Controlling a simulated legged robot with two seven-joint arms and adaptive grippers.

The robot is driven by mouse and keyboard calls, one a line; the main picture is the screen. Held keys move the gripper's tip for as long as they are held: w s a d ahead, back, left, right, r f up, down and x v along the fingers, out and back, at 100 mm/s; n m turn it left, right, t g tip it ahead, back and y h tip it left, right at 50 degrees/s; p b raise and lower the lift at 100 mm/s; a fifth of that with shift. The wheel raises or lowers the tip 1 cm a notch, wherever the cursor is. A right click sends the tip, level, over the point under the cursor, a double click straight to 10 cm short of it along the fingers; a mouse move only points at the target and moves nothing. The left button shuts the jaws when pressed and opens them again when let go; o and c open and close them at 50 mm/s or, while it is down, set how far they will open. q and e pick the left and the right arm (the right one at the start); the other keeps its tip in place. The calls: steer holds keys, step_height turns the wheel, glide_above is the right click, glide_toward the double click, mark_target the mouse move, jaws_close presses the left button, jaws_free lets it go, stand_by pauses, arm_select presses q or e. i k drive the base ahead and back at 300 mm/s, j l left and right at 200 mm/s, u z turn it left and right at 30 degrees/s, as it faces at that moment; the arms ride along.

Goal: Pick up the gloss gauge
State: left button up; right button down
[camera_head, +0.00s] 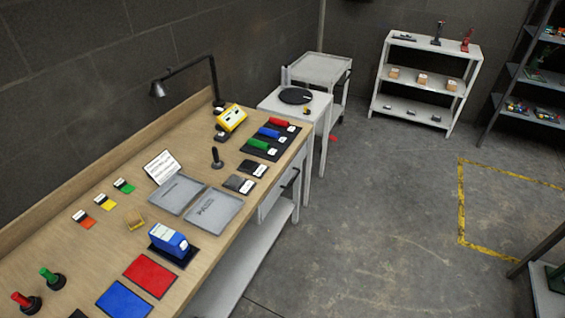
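A blue boxy instrument with a white panel (170,239) sits on a dark mat near the front edge of the workbench. It looks like the gloss gauge, but its label is too small to read. A yellow instrument with a pale face (231,118) stands farther back on the bench, near the lamp; I cannot tell for certain which of the two is the gauge. Neither of my grippers is in view.
The workbench (60,235) also holds red (150,277) and blue (124,301) panels, grey trays (214,208), colour cards and red and green knobbed tools. A black lamp (185,72) overhangs the back. Open floor (375,220) lies to the right.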

mark_target(167, 239)
steer(key=u, duration=1.25)
steer(key=l+z, duration=0.1)
